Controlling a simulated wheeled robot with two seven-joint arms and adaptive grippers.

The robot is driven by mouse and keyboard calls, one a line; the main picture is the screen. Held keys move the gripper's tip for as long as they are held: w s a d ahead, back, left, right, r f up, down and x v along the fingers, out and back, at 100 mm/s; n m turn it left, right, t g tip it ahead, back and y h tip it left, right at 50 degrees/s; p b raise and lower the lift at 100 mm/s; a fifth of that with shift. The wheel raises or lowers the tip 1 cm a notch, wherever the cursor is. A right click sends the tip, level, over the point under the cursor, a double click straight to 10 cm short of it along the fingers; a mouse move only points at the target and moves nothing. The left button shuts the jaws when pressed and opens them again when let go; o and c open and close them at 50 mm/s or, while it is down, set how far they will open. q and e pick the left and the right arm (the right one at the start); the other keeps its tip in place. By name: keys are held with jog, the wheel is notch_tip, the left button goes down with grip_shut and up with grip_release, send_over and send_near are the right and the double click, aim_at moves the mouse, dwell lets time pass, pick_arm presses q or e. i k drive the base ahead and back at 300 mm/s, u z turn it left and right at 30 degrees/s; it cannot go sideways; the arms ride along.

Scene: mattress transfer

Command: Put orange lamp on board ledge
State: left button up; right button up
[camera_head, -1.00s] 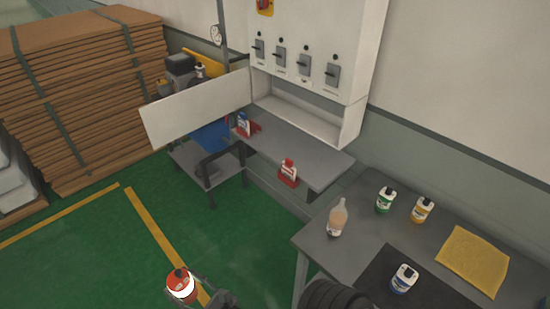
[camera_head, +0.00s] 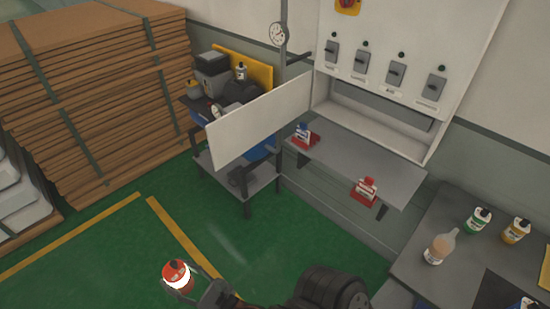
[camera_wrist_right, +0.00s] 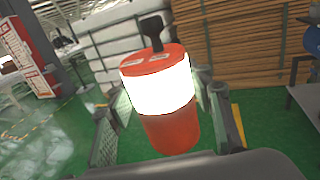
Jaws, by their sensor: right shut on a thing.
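The orange lamp (camera_head: 177,276) has a glowing white band and a dark top knob. My right gripper (camera_head: 186,282) is shut on it and holds it upright in the air over the green floor. In the right wrist view the lamp (camera_wrist_right: 160,95) stands between the two fingers. The electrical board (camera_head: 385,60) is at the upper right, and its white open ledge (camera_head: 375,122) lies under a row of switches. The ledge looks empty. The lamp is well in front of the board, to its lower left. My left gripper is not in view.
A white panel (camera_head: 262,120) juts out left of the ledge. Several bottles stand on the right table (camera_head: 440,210). Stacked cardboard (camera_head: 90,90) is left.

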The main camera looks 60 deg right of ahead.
aim_at(355, 173)
jog(key=i, duration=2)
jog(key=z, duration=3.65)
jog(key=i, duration=1.5)
